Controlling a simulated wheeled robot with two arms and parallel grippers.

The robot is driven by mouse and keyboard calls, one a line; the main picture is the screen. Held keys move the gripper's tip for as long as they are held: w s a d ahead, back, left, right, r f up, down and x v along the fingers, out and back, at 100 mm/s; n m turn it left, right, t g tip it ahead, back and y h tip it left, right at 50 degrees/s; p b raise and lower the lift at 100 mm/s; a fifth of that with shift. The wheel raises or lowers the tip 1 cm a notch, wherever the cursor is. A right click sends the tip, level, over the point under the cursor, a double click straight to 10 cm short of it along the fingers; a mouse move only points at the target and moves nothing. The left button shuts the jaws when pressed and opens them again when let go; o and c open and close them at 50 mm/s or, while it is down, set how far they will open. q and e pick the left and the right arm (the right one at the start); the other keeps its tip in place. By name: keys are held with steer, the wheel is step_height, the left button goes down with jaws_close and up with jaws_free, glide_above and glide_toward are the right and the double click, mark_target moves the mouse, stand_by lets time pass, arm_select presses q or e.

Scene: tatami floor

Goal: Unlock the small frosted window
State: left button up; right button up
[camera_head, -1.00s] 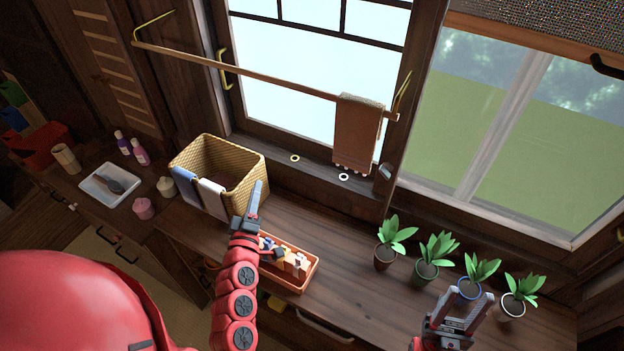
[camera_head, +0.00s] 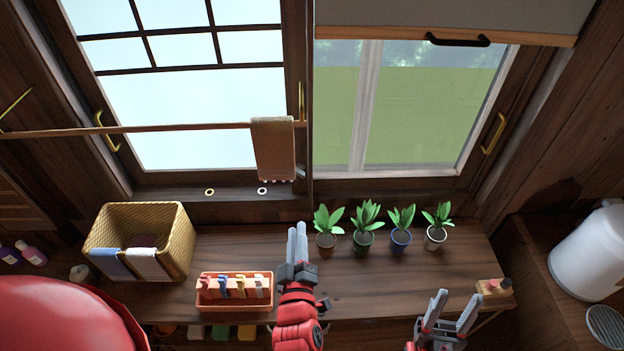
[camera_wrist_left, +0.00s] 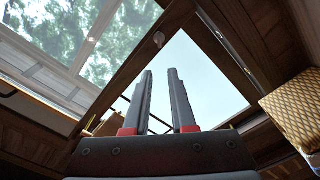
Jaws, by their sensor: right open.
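The frosted window (camera_head: 190,110) has pale panes with dark bars in its upper part and stands at the back left in the head view. A small grey knob (camera_head: 300,173) is low on its right side, beside the hanging towel (camera_head: 273,148). My right gripper (camera_head: 455,298) is open and empty at the counter's front.
Several potted plants (camera_head: 364,242) line the counter right of my left gripper. A wicker basket (camera_head: 175,225) and an orange tray (camera_head: 235,304) are to its left. The towel rail (camera_head: 190,129) crosses before the frosted window. A clear window (camera_head: 420,110) is at right.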

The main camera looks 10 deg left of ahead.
mark_target(298, 175)
arm_select(q)
steer(key=b+x, duration=0.1)
steer(key=x, duration=1.5)
steer(key=shift+w+b, duration=0.25)
steer(key=shift+b, duration=0.1)
steer(key=shift+w+a+f, duration=0.1)
steer(key=shift+w+f, duration=0.05)
steer(key=shift+w, duration=0.35)
jaws_close()
